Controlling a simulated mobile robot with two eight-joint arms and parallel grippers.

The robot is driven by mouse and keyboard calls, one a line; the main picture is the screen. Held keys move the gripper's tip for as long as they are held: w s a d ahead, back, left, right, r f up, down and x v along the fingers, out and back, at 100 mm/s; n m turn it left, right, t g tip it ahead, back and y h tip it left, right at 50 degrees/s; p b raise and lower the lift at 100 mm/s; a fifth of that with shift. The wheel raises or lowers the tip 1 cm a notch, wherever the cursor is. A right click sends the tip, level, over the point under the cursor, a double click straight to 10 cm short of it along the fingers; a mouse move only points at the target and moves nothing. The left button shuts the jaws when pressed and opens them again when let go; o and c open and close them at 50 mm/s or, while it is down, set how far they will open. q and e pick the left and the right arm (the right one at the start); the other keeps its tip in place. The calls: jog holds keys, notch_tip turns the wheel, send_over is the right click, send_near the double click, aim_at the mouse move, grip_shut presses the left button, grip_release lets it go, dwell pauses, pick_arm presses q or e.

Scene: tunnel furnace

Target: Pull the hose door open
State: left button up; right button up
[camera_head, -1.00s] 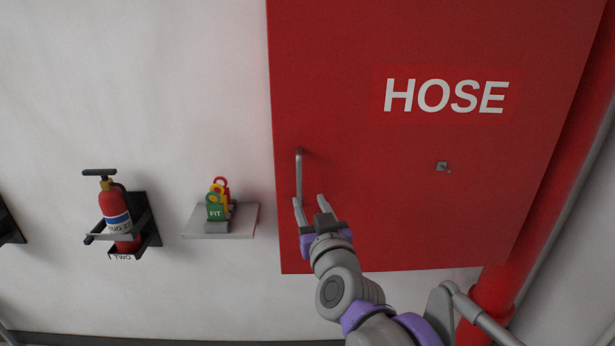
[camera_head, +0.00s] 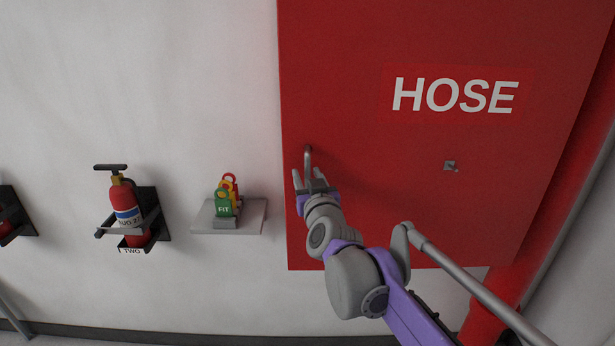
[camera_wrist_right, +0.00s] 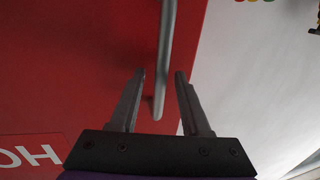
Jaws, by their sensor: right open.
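The red hose door (camera_head: 400,180) fills the upper right of the head view and looks closed, with white HOSE lettering. Its grey bar handle (camera_head: 308,157) is upright near the door's left edge, its lower part hidden by my gripper. My right gripper (camera_head: 309,178) is at the handle, fingers pointing up. In the right wrist view the handle (camera_wrist_right: 165,60) runs down between the two open fingers of my right gripper (camera_wrist_right: 159,75); I see a gap on both sides, so it is not clamped. My left gripper is not in view.
A small shelf (camera_head: 250,218) with green, yellow and red tags is on the wall left of the door. A fire extinguisher (camera_head: 128,205) hangs in a black bracket further left. A red pipe (camera_head: 490,310) runs along the door's right side.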

grip_shut()
dwell(1.4)
